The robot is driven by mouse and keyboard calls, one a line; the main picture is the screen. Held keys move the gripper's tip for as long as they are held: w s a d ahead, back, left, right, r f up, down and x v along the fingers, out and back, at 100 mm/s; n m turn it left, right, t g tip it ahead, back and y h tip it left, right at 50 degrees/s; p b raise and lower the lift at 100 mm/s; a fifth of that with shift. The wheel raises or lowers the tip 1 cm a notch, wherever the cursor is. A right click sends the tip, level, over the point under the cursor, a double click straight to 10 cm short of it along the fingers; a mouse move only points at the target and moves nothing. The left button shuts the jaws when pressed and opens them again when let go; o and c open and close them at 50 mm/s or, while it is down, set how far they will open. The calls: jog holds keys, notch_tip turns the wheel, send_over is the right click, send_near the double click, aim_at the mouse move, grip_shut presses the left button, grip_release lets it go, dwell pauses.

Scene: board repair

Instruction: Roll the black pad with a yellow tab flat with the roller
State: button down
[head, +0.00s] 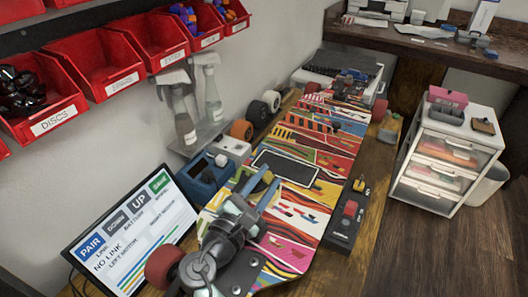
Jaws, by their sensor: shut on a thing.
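A long skateboard deck (318,160) with a colourful striped print lies across the bench. A flat black rectangle with a pale edge (288,165), seemingly the pad, lies on the deck. A yellow tab cannot be made out for sure. My gripper (262,182) is over the deck at the pad's near left side, its two blue-grey fingers pointing away from me. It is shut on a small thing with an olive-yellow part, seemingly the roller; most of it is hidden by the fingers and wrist. I cannot tell whether it touches the pad.
A tilted screen (130,235) reads "NO LINK" at the lower left. A blue device (205,178) stands left of the deck. A black strip with red and yellow parts (345,218) lies on the right. Red bins (100,62) hang above; a white drawer unit (445,150) stands right.

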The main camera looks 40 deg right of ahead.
jog(key=shift+s+f, duration=0.1)
jog(key=shift+f, duration=0.35)
jog(key=c, duration=0.9)
grip_release()
jog(key=shift+o, duration=1.3)
jog(key=shift+r, duration=0.15)
jog(key=shift+a+r, duration=0.1)
jog(key=v, duration=1.3)
